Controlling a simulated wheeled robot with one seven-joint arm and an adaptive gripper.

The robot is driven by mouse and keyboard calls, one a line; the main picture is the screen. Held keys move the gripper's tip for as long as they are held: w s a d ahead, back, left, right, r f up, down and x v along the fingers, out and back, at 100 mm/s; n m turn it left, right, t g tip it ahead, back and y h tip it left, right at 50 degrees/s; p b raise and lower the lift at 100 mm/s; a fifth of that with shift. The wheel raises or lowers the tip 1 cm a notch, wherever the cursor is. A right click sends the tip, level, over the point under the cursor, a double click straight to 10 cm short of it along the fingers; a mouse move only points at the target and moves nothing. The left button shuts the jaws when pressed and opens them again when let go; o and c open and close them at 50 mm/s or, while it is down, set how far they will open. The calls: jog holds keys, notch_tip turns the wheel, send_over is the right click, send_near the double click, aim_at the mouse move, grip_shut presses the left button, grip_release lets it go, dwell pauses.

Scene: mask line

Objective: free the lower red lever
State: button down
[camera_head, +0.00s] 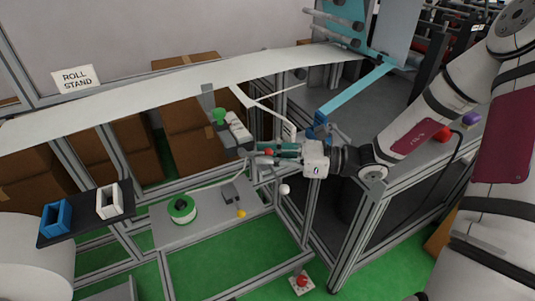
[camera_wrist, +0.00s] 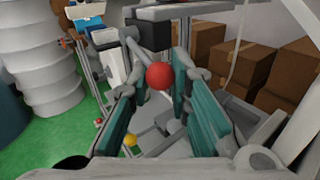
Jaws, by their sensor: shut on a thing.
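The red ball knob of a lever (camera_wrist: 159,76) sits between the teal finger pads of my gripper (camera_wrist: 155,88) in the wrist view, in front of a dark block. In the head view the red knob (camera_head: 269,152) shows only as a small patch at the fingertips of my gripper (camera_head: 268,153). My gripper reaches in from the right and is shut on the knob. The lever's shaft and what it joins are mostly hidden. I cannot tell whether another red lever stands above it.
A long white web (camera_head: 190,88) spans above the metal frame. Close by are a green knob (camera_head: 219,115), a white ball (camera_head: 284,188) and a yellow ball (camera_head: 240,213). A green-and-white spool (camera_head: 182,208) stands on the lower plate. A red button (camera_head: 301,282) is near the floor.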

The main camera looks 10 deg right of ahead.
jog(key=p, duration=0.1)
jog(key=r+n+h+p, duration=0.1)
jog(key=shift+s+d+r+p, duration=0.1)
jog(key=shift+r+p, duration=0.2)
jog(key=shift+p, duration=0.05)
jog(key=shift+r+h+p, duration=0.15)
jog(key=shift+h+p, duration=0.35)
jog(key=shift+w, duration=0.2)
jog(key=c, duration=1.5)
grip_release()
jog(key=shift+d, duration=0.1)
jog(key=shift+o, duration=0.2)
jog(key=shift+s+d, duration=0.1)
jog(key=shift+d, duration=0.2)
jog(key=v, duration=1.1)
jog(key=shift+d+r, duration=0.2)
